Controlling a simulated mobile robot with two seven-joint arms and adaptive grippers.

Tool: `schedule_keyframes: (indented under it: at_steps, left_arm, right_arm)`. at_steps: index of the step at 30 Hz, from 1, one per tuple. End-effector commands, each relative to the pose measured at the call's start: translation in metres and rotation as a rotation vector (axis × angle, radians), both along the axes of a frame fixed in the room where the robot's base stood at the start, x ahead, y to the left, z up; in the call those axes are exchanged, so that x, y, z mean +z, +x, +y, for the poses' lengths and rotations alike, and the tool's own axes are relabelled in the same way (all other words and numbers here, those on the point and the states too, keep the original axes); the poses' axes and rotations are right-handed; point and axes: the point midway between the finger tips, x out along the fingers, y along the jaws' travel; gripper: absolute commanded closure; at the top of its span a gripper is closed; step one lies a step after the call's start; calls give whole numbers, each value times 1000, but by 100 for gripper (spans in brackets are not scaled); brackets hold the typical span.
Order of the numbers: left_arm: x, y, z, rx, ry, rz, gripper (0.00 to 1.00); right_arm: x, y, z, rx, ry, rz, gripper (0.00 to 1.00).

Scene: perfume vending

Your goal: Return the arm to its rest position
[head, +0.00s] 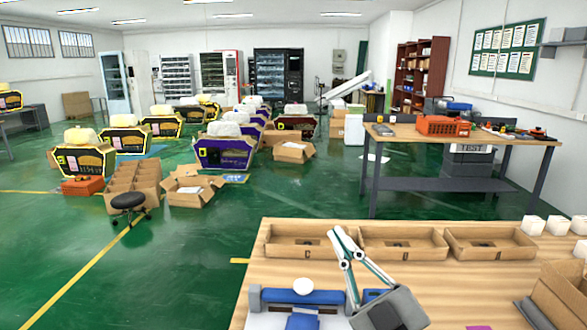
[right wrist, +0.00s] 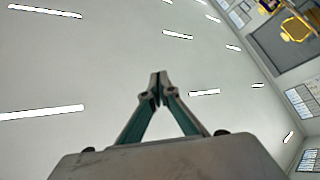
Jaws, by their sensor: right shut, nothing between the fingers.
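My right gripper (head: 338,236) is in the lower middle of the head view, held above the wooden table (head: 350,275). Its white and green fingers point up and its grey body is at the bottom edge. In the right wrist view the fingertips (right wrist: 157,76) meet, with nothing between them. Behind them is the ceiling with its strip lights. My left gripper is not in view.
Three shallow cardboard boxes (head: 447,253) line the table's far edge. White cubes (head: 532,225) and an open carton (head: 562,292) are at the right. A blue and white object (head: 303,297) lies left of my gripper. Green floor (head: 190,260) is open at left.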

Motion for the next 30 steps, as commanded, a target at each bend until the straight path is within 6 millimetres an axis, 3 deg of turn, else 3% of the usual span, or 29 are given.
schedule_keyframes:
  at_steps: [3,7,11,15,21,30]
  left_arm:
    - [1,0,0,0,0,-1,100]
    - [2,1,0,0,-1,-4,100]
    - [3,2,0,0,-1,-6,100]
    - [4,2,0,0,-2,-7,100]
    - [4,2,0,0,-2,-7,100]
    - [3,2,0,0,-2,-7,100]
  right_arm:
    - [-53,16,-62,-226,11,188,100]
    - [-120,13,-123,-429,-32,403,100]
    - [-190,-12,-175,-586,-109,629,100]
    - [-252,-52,-216,-696,-210,848,100]
    - [-303,-102,-248,-763,-323,1052,100]
    - [-347,-165,-277,-800,-456,1267,100]
